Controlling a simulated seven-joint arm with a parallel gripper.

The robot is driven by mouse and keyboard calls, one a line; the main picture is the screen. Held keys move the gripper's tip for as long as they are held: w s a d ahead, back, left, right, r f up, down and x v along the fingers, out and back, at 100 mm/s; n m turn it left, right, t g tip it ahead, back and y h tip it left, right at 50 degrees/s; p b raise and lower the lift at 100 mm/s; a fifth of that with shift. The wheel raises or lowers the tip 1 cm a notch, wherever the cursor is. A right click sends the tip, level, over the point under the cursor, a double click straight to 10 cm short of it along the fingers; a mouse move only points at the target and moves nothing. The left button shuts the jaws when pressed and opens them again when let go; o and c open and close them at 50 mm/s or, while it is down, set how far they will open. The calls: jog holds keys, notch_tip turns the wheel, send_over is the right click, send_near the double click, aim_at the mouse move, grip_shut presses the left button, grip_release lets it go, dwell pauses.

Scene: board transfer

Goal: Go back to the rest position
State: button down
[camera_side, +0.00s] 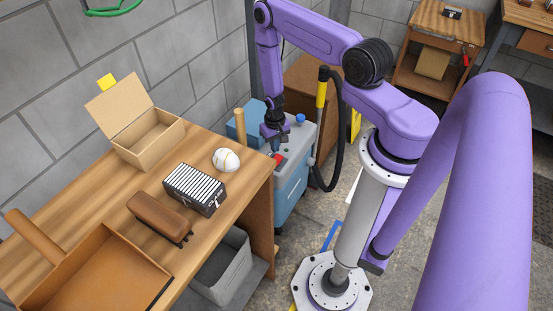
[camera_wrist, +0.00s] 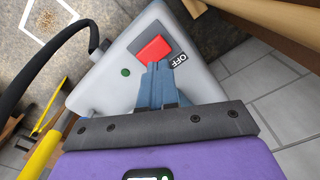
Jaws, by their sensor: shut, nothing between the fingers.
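My gripper (camera_side: 274,141) hangs pointing down over the top of a blue and grey machine cabinet (camera_side: 291,178), just right of the workbench. In the wrist view the fingers of my gripper (camera_wrist: 158,68) are together and hold nothing. Their tips appear at the lower edge of a red switch (camera_wrist: 153,50) marked OFF on the cabinet's grey top (camera_wrist: 110,85). I cannot tell whether the tips touch the switch.
A black hose (camera_side: 340,140) curves beside the cabinet. Block walls stand behind.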

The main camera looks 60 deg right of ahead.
jog(key=shift+r, duration=0.55)
jog(key=a+r+n+g, duration=0.2)
jog(key=a+r+n, duration=0.15)
jog(key=r, duration=1.05)
jog(key=a+r+n+g, duration=0.2)
jog(key=a+r+n, duration=0.15)
jog(key=r, duration=1.05)
jog(key=s+a+r+n+t+h, duration=0.1)
jog(key=s+a+r+n+t, duration=0.1)
jog(key=s+a+r+n, duration=0.5)
jog(key=s+a+r+n+t, duration=0.1)
jog(key=s+a+r+n, duration=0.1)
jog(key=s, duration=0.5)
jog(key=s+a+r+n+t+y, duration=0.1)
jog(key=s+a+r+n, duration=0.1)
jog(key=s, duration=0.6)
jog(key=shift+a+r+n, duration=0.3)
jog(key=shift+a+r, duration=0.15)
jog(key=shift+a, duration=0.55)
jog(key=shift+w, duration=0.1)
